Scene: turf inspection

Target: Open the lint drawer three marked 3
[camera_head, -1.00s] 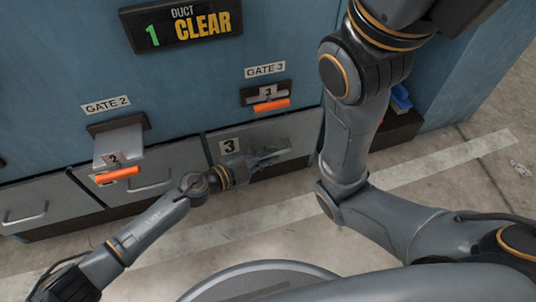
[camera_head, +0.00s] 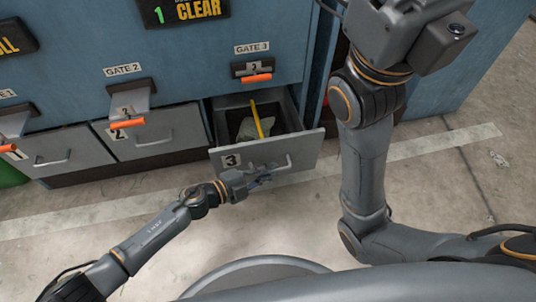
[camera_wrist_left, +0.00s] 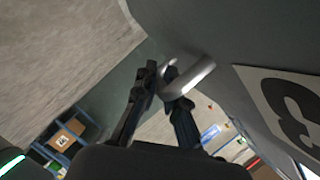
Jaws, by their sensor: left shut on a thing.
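Lint drawer three (camera_head: 300,149), a grey drawer marked 3, stands pulled out from the blue cabinet below the GATE 3 label. Inside it lie a yellow stick-like thing (camera_head: 257,120) and a pale grey lump (camera_head: 248,130). My left gripper (camera_head: 264,180) is at the drawer's front, shut on its handle (camera_head: 285,164). In the left wrist view the fingers (camera_wrist_left: 165,95) close around the metal handle (camera_wrist_left: 188,76), beside the large printed 3 (camera_wrist_left: 290,105). My right arm rises at the right of the head view; its gripper's fingers do not show.
Drawer 2 (camera_head: 180,125) and drawer 1 (camera_head: 75,143) are shut to the left. Orange-tipped gate handles (camera_head: 126,122) stick out above them. The concrete floor (camera_head: 60,255) in front is clear, with a pale painted strip.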

